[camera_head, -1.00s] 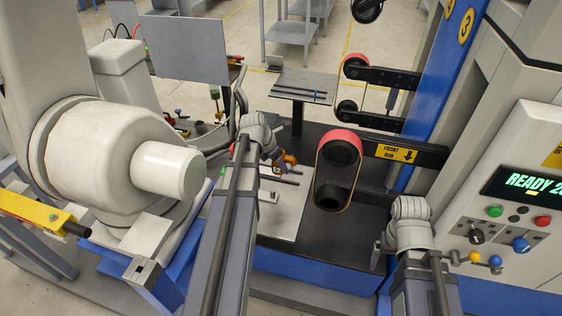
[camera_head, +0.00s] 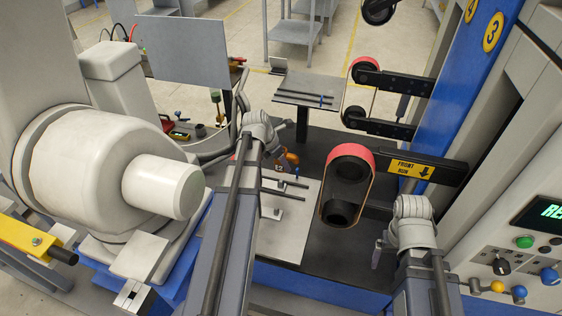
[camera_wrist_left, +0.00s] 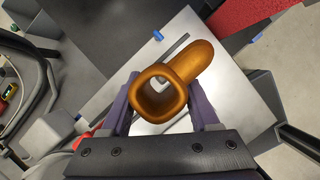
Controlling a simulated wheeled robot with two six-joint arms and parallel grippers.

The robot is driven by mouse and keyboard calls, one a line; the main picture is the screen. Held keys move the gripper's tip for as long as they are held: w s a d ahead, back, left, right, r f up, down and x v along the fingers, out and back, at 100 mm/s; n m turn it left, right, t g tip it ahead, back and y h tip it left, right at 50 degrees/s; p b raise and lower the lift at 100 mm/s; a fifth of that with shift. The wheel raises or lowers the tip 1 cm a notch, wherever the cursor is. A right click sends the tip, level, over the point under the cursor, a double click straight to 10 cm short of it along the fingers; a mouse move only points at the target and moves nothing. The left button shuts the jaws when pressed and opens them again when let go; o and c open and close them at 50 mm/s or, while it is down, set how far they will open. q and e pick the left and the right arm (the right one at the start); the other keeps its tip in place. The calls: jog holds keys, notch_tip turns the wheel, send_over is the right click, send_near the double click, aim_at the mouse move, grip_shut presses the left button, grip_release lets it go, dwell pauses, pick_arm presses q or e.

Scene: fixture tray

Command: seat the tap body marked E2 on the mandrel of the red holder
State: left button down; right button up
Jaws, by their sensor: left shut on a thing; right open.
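My left gripper (camera_head: 272,153) is shut on the orange-brown tap body (camera_head: 289,158) and holds it over the far part of the pale plate (camera_head: 290,233). A small mark that looks like E2 shows on its side in the head view. In the left wrist view the tap body (camera_wrist_left: 158,98) sits between the two fingers (camera_wrist_left: 160,112), its square open end facing the camera. A red part (camera_wrist_left: 88,137) shows beside the left finger; I cannot tell whether it is the red holder. My right gripper (camera_head: 378,254) is open and empty beside the belt machine.
Dark rods (camera_head: 284,184) lie on or above the plate. A belt arm with a red-topped roller (camera_head: 350,160) stands just right of it. A large white machine (camera_head: 100,160) stands left. A small grey table (camera_head: 306,90) is behind.

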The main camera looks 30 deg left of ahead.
aim_at(281, 181)
pick_arm(q)
jog(key=shift+f+b, duration=2.65)
jog(key=shift+f, duration=0.1)
jog(key=shift+f+b, duration=2)
jog(key=shift+c, duration=0.2)
grip_release()
jog(key=shift+s, duration=0.1)
jog(key=p+v, duration=0.7)
jog(key=v, duration=0.1)
jog(key=shift+f, duration=0.15)
